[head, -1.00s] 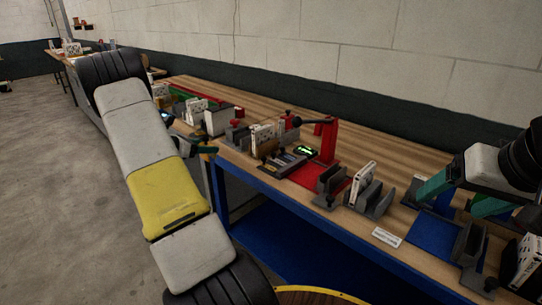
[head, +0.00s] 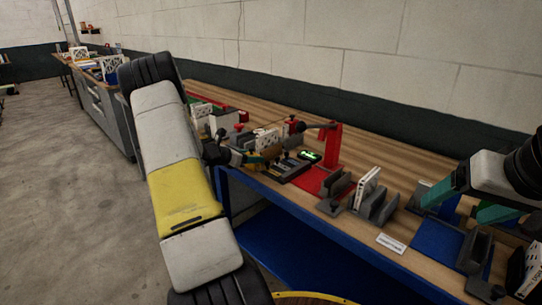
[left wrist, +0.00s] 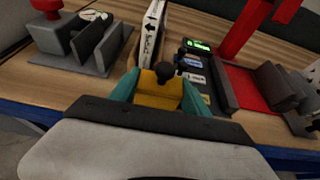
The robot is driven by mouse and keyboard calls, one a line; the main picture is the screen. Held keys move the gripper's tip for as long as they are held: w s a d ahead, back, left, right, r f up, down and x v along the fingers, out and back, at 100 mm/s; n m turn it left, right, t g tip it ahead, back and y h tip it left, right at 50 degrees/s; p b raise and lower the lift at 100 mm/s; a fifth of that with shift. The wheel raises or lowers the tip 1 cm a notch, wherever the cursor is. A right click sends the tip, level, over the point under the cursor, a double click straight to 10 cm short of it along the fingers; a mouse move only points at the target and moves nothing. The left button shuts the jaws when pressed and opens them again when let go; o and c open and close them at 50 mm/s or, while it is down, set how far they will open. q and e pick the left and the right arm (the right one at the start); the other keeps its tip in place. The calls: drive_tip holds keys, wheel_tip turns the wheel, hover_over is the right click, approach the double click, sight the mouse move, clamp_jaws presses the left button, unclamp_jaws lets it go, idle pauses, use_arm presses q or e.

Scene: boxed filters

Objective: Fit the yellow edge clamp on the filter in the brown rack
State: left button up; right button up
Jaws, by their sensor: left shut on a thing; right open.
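My left gripper (head: 250,157) is at the front edge of the bench, near the brown rack (head: 280,148). In the left wrist view its teal fingers (left wrist: 160,88) are shut on the yellow edge clamp (left wrist: 160,98), which has a black knob on top. The white filter (head: 267,137) stands upright in the brown rack. It also shows in the left wrist view (left wrist: 152,35), just beyond the clamp, with an arrow on its edge. I cannot tell whether clamp and filter touch. My right gripper (head: 450,211) is open and empty at the right, over the blue mat.
A red stand (head: 333,148) and a device with a green display (head: 309,156) are right of the rack. Grey racks (head: 377,205) hold another white filter (head: 367,188). A grey rack (left wrist: 95,45) stands left of the filter. The blue mat (head: 436,238) lies at right.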

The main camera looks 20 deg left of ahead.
use_arm(q)
drive_tip(key=shift+f, duration=0.4)
drive_tip(key=shift+f, duration=0.15)
drive_tip(key=o, duration=1.4)
